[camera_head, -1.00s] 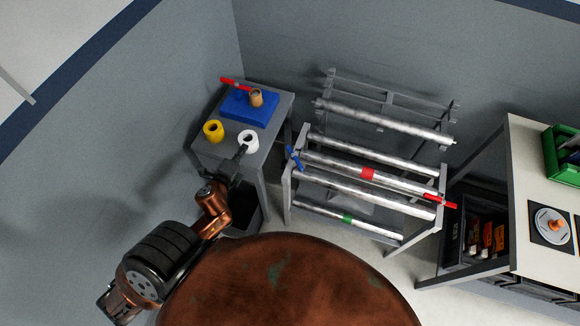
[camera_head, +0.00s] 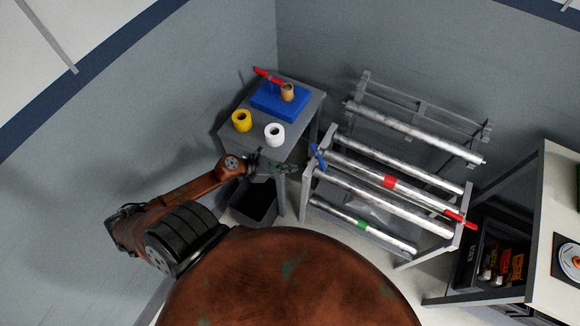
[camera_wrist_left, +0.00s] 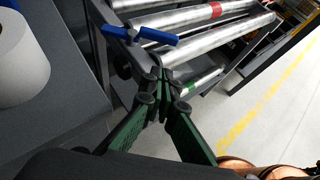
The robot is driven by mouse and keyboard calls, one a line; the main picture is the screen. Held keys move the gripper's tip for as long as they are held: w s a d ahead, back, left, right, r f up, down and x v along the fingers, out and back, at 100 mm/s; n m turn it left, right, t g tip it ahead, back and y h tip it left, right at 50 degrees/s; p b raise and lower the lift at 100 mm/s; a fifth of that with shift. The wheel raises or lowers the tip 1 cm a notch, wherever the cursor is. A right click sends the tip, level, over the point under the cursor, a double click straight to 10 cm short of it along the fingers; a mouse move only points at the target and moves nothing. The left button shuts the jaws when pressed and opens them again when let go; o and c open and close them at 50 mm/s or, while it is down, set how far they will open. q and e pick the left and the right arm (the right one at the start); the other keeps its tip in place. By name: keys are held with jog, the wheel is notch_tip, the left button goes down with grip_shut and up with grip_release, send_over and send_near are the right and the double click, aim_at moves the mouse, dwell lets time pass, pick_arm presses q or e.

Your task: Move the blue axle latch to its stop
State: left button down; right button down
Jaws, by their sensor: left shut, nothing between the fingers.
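The blue axle latch (camera_head: 318,157) sits at the left end of the roller rack (camera_head: 308,196), by the end of the roller with a red band. In the left wrist view the blue latch (camera_wrist_left: 143,33) shows as a bar with a crosspiece, above and just beyond my fingertips. My left gripper (camera_head: 294,167) is shut and empty, a short way left of the latch and apart from it. The left wrist view also shows the left gripper's green fingers (camera_wrist_left: 164,82) closed together. My right gripper is not in view.
A grey table (camera_head: 312,104) left of the rack holds a yellow roll (camera_head: 242,121), a white roll (camera_head: 274,134) and a blue block (camera_head: 268,99). A dark bin (camera_head: 252,203) stands below. A red latch (camera_head: 461,219) is at the rack's right end.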

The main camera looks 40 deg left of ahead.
aim_at(320, 166)
pick_arm(q)
jog(key=x, duration=0.3)
jog(key=r+x, duration=0.1)
jog(key=x, duration=0.5)
jog(key=shift+w+d+r+p, duration=0.2)
jog(key=shift+w+r+p, duration=0.05)
jog(key=shift+w+p, duration=0.1)
jog(key=shift+w+d+f, duration=0.1)
jog(key=shift+w+d, duration=0.15)
jog(key=shift+w, duration=0.1)
